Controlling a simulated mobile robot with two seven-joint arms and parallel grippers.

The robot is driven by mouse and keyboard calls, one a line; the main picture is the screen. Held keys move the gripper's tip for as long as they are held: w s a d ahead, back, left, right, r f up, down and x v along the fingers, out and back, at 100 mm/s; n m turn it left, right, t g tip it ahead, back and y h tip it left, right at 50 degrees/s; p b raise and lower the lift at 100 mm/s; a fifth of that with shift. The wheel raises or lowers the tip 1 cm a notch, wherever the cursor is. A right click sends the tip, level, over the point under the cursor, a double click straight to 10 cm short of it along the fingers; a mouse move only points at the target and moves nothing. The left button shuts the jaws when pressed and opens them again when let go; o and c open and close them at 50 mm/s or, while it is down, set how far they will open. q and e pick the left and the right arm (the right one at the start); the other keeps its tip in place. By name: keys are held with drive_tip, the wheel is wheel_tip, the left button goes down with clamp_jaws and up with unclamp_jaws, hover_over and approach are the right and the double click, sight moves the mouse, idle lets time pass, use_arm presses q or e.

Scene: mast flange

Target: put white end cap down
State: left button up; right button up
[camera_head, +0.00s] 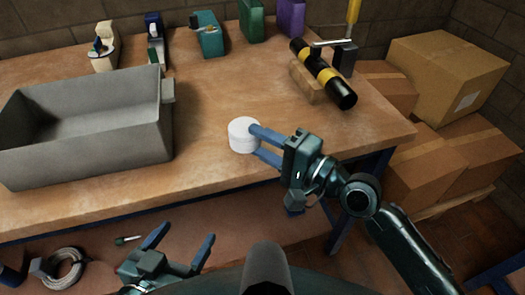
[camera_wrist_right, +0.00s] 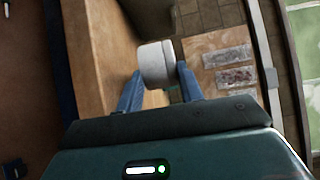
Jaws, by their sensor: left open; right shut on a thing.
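The white end cap (camera_head: 243,134) is a short white cylinder at the front middle of the wooden workbench (camera_head: 225,179). My right gripper (camera_head: 258,141) is shut on it, with blue fingers reaching in from the right. In the right wrist view the white end cap (camera_wrist_right: 156,64) sits between the tips of the right gripper (camera_wrist_right: 158,88). I cannot tell whether its underside touches the bench top. My left gripper (camera_head: 179,247) is open and empty, low in front of the bench edge.
A grey bin (camera_head: 118,130) stands on the bench at left. A black and yellow tube (camera_head: 323,73) lies on a wooden block (camera_head: 306,84) at the back right. Several small tools and boxes line the back. Cardboard boxes (camera_head: 448,75) stand to the right. The bench around the cap is clear.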

drive_tip(key=shift+f, duration=0.5)
drive_tip(key=shift+f+b, duration=0.45)
drive_tip(key=shift+f, duration=0.1)
use_arm(q)
drive_tip(key=shift+w+d+f+m+g, duration=0.15)
drive_tip(key=shift+d+f, duration=0.05)
drive_tip(key=shift+f, duration=0.35)
drive_tip(key=shift+w+d+f+m+g, duration=0.1)
drive_tip(key=shift+d+f+m+g, duration=0.1)
drive_tip(key=shift+f, duration=0.3)
use_arm(e)
drive_tip(key=o, duration=0.8)
use_arm(q)
drive_tip(key=shift+r, duration=0.25)
use_arm(e)
drive_tip(key=shift+o, duration=0.7)
drive_tip(key=shift+f, duration=0.1)
